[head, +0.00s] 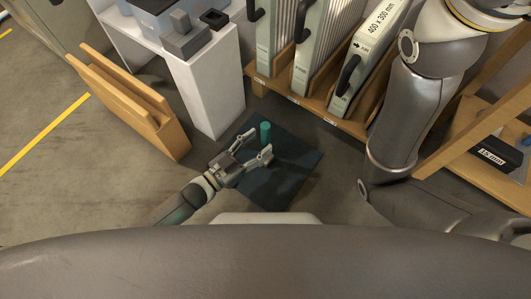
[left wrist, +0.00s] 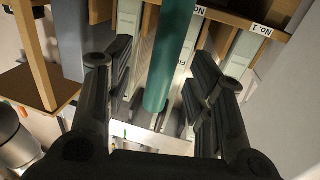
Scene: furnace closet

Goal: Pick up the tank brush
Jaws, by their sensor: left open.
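A teal upright cylinder, which looks like the handle of the tank brush (head: 265,132), shows in the head view above the dark mat. My left gripper (head: 257,146) is open, with its fingertips close to the teal cylinder. In the left wrist view the teal handle (left wrist: 172,55) shows between the two spread fingers of my left gripper (left wrist: 166,70), with gaps on both sides. I cannot tell how deep it is between the fingers. The lower end of the brush is not clear. My right gripper is out of view; only my right arm shows.
A dark mat (head: 285,170) lies on the floor. A wooden rack (head: 310,113) with upright filter panels (head: 322,38) stands behind it. A white cabinet (head: 208,90) and leaning wooden boards (head: 130,105) stand to the left. A wooden shelf (head: 500,112) is at the right.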

